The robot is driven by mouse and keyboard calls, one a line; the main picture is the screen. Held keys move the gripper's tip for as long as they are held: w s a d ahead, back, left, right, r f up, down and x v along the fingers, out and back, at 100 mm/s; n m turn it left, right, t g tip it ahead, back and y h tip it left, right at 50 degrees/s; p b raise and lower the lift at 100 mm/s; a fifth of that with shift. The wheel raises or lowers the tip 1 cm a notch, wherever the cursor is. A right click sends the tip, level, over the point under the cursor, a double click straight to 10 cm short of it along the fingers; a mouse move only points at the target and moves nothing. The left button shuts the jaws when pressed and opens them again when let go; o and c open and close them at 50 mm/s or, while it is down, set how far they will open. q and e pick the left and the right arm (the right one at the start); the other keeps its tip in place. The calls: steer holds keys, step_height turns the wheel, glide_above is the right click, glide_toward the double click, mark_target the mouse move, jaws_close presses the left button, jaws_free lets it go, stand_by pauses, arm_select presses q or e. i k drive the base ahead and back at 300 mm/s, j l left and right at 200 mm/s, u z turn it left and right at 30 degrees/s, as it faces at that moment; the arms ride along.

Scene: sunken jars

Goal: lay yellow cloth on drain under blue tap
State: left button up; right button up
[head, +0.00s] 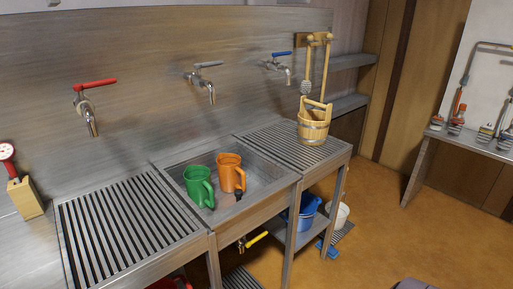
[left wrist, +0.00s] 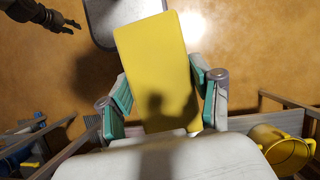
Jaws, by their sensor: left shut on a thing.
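The yellow cloth (left wrist: 155,60) shows in the left wrist view as a flat, stiff-looking rectangle. My left gripper (left wrist: 160,85) is shut on it, a teal-padded finger at each side, above the brown floor. The blue tap (head: 279,62) is on the back wall in the head view. Below it, the slatted drain (head: 262,138) lies right of the sink basin. A wooden bucket (head: 313,128) stands on the drain's right part. A dark gripper, likely my right gripper (left wrist: 70,27), shows at the wrist view's top left; its jaw opening is unclear. Neither gripper is in the head view.
Green (head: 198,187) and orange (head: 230,172) mugs stand in the basin. A red tap (head: 92,88) is above the left slatted drain (head: 125,225); a grey tap (head: 205,72) is between. A blue tub (head: 303,212) sits below the counter. The drain's left part is clear.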

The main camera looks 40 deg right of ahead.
mark_target(293, 152)
steer(key=l, duration=2.5)
steer(key=i, duration=0.05)
